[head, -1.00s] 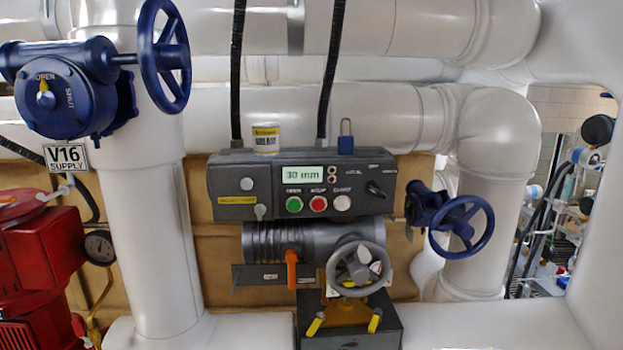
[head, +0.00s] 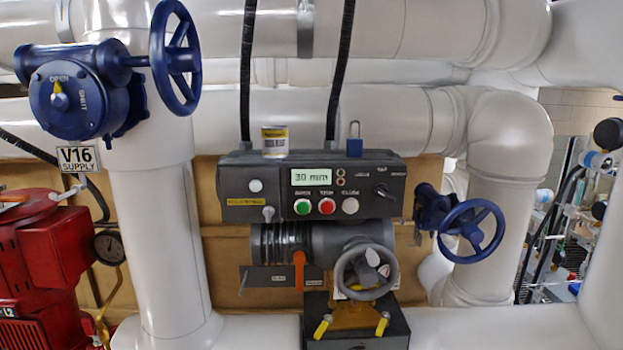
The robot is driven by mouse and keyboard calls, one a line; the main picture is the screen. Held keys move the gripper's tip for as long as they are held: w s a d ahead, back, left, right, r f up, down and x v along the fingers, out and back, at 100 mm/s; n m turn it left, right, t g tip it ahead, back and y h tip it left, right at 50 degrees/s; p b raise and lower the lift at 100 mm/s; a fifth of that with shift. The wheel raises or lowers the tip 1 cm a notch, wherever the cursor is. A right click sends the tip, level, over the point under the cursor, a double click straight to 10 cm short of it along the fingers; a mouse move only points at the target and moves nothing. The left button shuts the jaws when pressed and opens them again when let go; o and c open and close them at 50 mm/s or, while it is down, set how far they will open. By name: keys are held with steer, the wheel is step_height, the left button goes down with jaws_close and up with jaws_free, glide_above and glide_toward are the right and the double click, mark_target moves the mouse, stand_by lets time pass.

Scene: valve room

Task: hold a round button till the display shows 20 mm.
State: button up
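A dark grey control box (head: 235,180) is in the middle of the head view, against a tan panel. Its display (head: 313,177) reads 30 mm. Below the display sit three round buttons in a row: a green button (head: 302,207), a red button (head: 326,206) and a white button (head: 350,205). The labels above them look like OPEN, STOP and CLOSE, though blurred. A black selector switch (head: 383,191) is at the right of the box. Below the box is a grey actuator with a grey handwheel (head: 366,271). My gripper is not in view.
A small yellow-labelled can (head: 274,141) and a blue padlock (head: 354,139) stand on the box top. Blue handwheels are at upper left (head: 175,57) and right (head: 472,231). A red machine (head: 50,260) is at lower left. White pipes surround the box.

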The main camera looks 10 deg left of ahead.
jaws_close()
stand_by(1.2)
